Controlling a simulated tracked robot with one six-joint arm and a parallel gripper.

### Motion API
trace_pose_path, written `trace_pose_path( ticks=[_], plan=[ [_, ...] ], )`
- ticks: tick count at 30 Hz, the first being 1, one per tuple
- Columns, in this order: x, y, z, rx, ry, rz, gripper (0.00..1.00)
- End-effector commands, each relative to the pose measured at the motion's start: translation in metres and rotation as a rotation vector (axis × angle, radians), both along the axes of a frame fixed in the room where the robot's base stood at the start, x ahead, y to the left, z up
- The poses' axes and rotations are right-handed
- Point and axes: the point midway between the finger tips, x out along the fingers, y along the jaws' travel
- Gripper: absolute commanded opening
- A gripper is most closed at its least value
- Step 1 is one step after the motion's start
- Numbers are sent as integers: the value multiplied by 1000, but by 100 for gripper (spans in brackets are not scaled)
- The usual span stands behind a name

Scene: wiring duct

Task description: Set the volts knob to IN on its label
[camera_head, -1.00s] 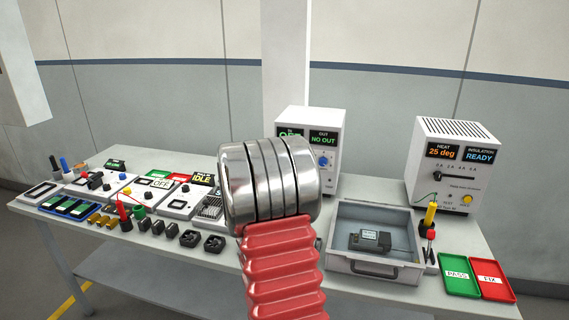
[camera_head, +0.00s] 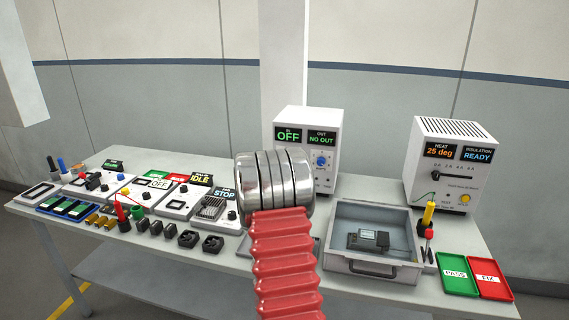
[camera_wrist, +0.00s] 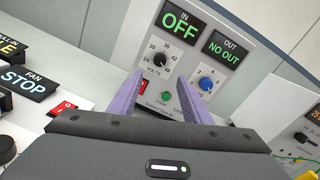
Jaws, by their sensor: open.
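The volts knob (camera_wrist: 160,59) is a small black knob with printed numbers around it, above the word VOLTS, on the white supply box (camera_wrist: 140,35). I cannot read clearly where its pointer stands. The IN display (camera_wrist: 180,28) above it reads OFF. In the wrist view my gripper (camera_wrist: 158,78) is open and empty, its purple fingers pointing at the panel, with the knob seen between and just beyond the tips. Contact is not visible. In the head view the box (camera_head: 310,120) stands behind my arm, which hides the volts knob and my gripper.
A blue knob (camera_wrist: 206,84) sits right of the volts knob, beyond the right finger. The OUT display (camera_wrist: 223,48) reads NO OUT. A green button (camera_wrist: 167,96) lies low between the fingers. A red switch (camera_wrist: 62,108) is at left. A grey tray (camera_head: 373,265) stands right of my arm.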

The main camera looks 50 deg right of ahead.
Motion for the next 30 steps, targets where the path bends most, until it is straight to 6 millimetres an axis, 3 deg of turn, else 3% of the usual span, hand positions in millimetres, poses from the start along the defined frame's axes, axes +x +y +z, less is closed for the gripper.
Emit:
trace_pose_path(
  ticks=[18,30],
  plan=[
    [33,-70,0,-1,1,-2,44],
    [51,-105,0,-1,1,-2,44]
  ],
)
